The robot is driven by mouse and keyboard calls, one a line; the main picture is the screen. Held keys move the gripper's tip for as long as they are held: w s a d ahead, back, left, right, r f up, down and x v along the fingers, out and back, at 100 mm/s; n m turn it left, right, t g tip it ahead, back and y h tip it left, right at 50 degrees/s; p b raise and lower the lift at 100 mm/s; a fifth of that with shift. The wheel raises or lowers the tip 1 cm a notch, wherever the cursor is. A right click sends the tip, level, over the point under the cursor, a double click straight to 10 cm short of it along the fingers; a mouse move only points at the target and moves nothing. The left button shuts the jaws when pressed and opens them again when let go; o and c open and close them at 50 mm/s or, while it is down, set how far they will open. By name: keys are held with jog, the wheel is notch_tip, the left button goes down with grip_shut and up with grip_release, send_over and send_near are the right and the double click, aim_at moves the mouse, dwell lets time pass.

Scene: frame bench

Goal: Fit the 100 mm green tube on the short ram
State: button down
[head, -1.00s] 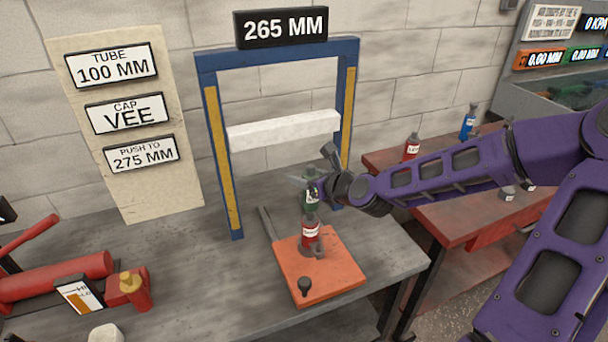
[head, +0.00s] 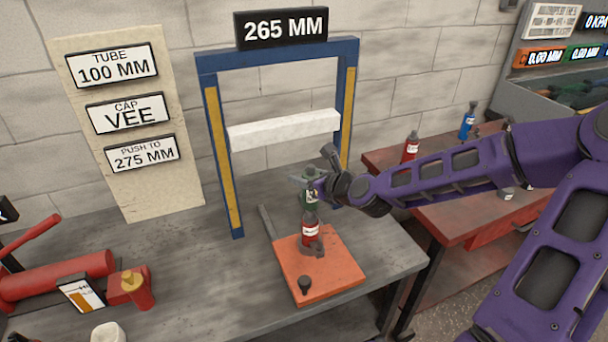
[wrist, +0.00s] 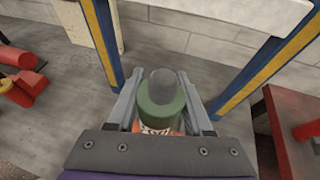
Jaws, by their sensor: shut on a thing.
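The green tube (head: 309,200) stands upright above the short red ram (head: 311,230), in line with it. The ram stands on an orange base plate (head: 340,278) on the bench. My gripper (head: 312,186) is shut on the green tube, reaching in from the right. In the wrist view the green tube (wrist: 160,112) sits between the two fingers, with a narrower grey end on top. The tube's lower end meets or nearly meets the ram's top; I cannot tell whether it is seated.
A blue frame (head: 210,130) with a white crossbeam (head: 285,130) stands behind the ram. A red horizontal pump (head: 60,280) lies at the left. A red side table (head: 440,215) at the right holds red and blue bottle-like pieces. Bare bench lies left of the plate.

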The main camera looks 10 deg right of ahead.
aim_at(310, 204)
jog(key=shift+f+b, duration=1)
jog(key=shift+f, duration=0.95)
jog(key=shift+c, duration=1.1)
grip_release()
jog(key=shift+r, duration=0.1)
